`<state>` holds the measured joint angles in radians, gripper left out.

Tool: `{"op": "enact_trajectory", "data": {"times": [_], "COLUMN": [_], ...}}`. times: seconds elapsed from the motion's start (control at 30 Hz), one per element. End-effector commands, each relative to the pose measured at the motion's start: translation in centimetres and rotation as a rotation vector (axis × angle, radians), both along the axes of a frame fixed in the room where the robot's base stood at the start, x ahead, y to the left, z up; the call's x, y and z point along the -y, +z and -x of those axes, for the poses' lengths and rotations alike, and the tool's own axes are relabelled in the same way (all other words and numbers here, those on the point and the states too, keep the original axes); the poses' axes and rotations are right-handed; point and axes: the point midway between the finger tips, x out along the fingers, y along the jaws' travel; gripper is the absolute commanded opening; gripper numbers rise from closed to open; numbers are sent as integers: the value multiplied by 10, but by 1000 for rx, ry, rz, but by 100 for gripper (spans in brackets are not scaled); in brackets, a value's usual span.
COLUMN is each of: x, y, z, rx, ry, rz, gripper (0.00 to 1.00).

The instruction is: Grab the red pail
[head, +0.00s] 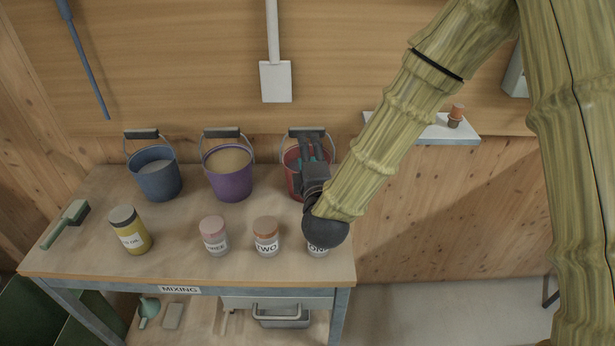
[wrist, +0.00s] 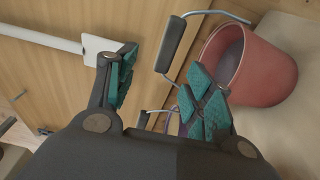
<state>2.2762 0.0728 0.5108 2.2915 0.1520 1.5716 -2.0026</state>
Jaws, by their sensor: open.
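The red pail (head: 291,178) stands at the right back of the mixing table, partly hidden behind my gripper (head: 312,150) in the head view. Its wire handle stands up with a dark grip (head: 306,131) on top. In the wrist view the red pail (wrist: 268,78) is at the upper right, and its dark handle grip (wrist: 170,44) shows in the gap between the fingertips. My gripper (wrist: 162,90) is open and empty, close to the handle grip. I cannot tell whether a finger touches the pail.
A purple pail (head: 231,182) stands left of the red one, and a blue pail (head: 158,180) further left. Several lidded jars, including one marked TWO (head: 267,240), line the front. A brush (head: 66,223) lies at the left. A wall shelf (head: 455,135) is right of my arm.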

Motion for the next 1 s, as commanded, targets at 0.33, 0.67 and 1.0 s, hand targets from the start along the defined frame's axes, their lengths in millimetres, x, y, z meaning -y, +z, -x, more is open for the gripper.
{"op": "enact_trajectory", "data": {"times": [0.33,0.67,1.0], "x": [3,-2,-1], "y": [-5,-7,-9], "z": [-27,-56,-82], "rx": [1,0,-1], "ry": [-9,-6,-5], "rz": [-3,-1,-3], "gripper": [52,52,52]}}
